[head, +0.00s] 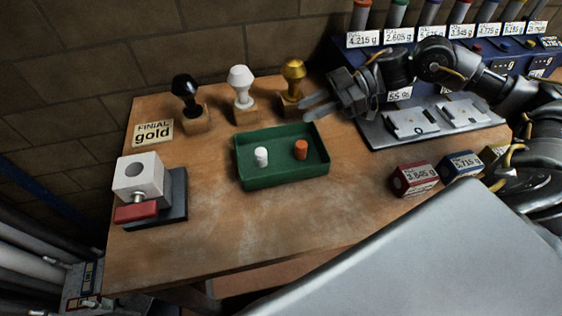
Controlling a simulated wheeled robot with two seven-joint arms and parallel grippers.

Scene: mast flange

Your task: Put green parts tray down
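The green parts tray (283,178) sits flat on the wooden table, near its middle. It holds a white cylinder (261,156) on the left and an orange cylinder (301,149) on the right. My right gripper (309,108) is behind the tray's far right corner, beside the gold finial. Its two fingers are apart, pointing left, with nothing seen between them. It appears clear of the tray's rim. My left gripper is not in view.
Black (186,88), white (240,82) and gold (292,72) finials stand on wooden blocks behind the tray, next to a "FINIAL gold" card (153,132). A white block fixture (140,177) stands left. Red (414,179) and blue (461,164) labelled boxes lie right. The table front is clear.

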